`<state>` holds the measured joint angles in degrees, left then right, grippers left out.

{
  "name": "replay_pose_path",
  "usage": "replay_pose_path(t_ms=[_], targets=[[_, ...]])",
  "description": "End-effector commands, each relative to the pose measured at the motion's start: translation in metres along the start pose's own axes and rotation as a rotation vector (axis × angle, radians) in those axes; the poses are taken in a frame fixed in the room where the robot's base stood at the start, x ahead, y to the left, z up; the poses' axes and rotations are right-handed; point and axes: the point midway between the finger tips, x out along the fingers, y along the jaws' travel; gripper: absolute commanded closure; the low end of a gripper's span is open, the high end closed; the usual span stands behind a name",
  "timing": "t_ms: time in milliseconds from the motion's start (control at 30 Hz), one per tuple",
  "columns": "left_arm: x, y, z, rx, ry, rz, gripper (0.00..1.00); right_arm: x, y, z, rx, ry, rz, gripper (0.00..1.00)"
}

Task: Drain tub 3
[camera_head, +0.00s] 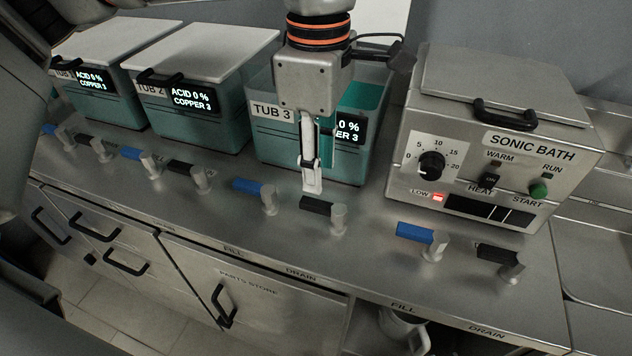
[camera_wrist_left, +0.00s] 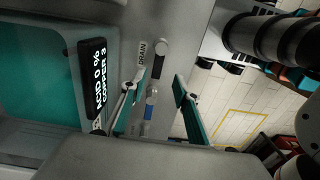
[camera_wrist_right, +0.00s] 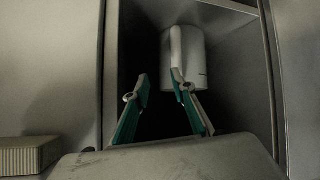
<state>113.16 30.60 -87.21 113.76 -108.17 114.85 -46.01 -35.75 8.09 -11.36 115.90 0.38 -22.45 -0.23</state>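Tub 3 (camera_head: 264,140) is a teal-filled tub with no lid visible over it; its display is partly hidden by my left arm. In the left wrist view the display (camera_wrist_left: 97,77) reads acid 0 %, copper 3. In front of tub 3 are a blue fill handle (camera_head: 254,187) and a black drain handle (camera_head: 322,207). My left gripper (camera_head: 312,178) points down between tub 3 and these handles. In the left wrist view my left gripper (camera_wrist_left: 158,82) is open, its fingers apart and empty. My right gripper (camera_wrist_right: 160,84) is open and empty, before a white cylindrical container with a handle (camera_wrist_right: 185,60).
Tub 1 (camera_head: 110,108) and tub 2 (camera_head: 182,127) stand lidded to the left. The sonic bath (camera_head: 480,140) stands close on the right, with its own blue handle (camera_head: 415,233) and black handle (camera_head: 497,253). The white container stands in an open bay under the counter.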

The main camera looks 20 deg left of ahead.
Motion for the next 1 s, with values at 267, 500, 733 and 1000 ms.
replay_pose_path(t_ms=[267, 500, 733, 1000], targets=[[0.021, 0.002, -0.006, -0.005, 0.019, 0.008, 0.69, 0.0, -0.001, 0.005, -0.001, -0.006, -0.001, 0.75], [0.058, 0.003, -0.006, -0.006, 0.017, 0.008, 0.69, 0.001, -0.002, 0.013, -0.004, -0.017, -0.001, 0.75], [0.074, 0.003, -0.006, -0.006, 0.016, 0.011, 0.69, 0.001, -0.002, 0.013, -0.006, -0.016, 0.0, 0.75], [0.075, 0.003, -0.006, -0.006, 0.016, 0.012, 0.69, 0.004, 0.001, 0.008, -0.008, -0.008, 0.003, 0.75]])
